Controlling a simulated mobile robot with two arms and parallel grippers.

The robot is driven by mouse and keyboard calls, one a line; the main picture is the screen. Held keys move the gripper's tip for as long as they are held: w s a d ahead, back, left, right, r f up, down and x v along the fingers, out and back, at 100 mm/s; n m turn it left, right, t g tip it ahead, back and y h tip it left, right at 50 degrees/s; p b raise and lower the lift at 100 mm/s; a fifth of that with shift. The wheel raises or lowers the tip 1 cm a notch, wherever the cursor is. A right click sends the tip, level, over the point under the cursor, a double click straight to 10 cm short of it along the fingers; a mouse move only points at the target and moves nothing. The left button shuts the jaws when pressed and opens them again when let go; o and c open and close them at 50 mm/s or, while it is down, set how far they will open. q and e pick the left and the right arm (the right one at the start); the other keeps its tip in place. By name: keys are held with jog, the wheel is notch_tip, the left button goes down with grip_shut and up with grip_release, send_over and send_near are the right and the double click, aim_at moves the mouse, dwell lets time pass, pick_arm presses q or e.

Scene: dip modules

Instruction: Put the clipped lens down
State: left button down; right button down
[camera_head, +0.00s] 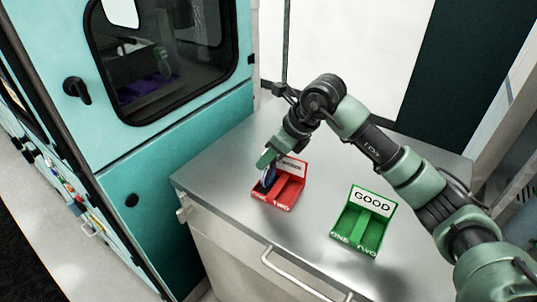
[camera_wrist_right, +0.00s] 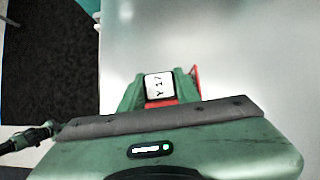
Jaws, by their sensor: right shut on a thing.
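My right gripper (camera_head: 266,164) is shut on the clipped lens (camera_head: 269,178), a small dark bluish piece. It holds it at the left compartment, marked ONE, of the red tray (camera_head: 289,190). I cannot tell whether the lens touches the tray floor. In the right wrist view, a white tag reading Y-17 (camera_wrist_right: 159,87) shows between the green fingers of the gripper (camera_wrist_right: 160,98). A bit of the red tray shows beside them (camera_wrist_right: 196,74). The compartment marked TWO looks empty. The red tray's label is partly hidden by the gripper. My left gripper is not in view.
A green tray (camera_head: 347,224) labelled GOOD, with compartments ONE and TWO, stands empty to the right. Both trays are on a grey metal cabinet top (camera_head: 232,178). A teal machine (camera_head: 190,135) with a dark window stands at the left. The counter between the trays is clear.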

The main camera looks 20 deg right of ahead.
jog(key=shift+f, duration=0.1)
jog(key=c, duration=1)
grip_release()
jog(key=shift+r, duration=0.2)
jog(key=b+v, duration=0.2)
jog(key=v, duration=1)
jog(key=shift+a+b, duration=0.1)
jog(key=shift+b, duration=0.25)
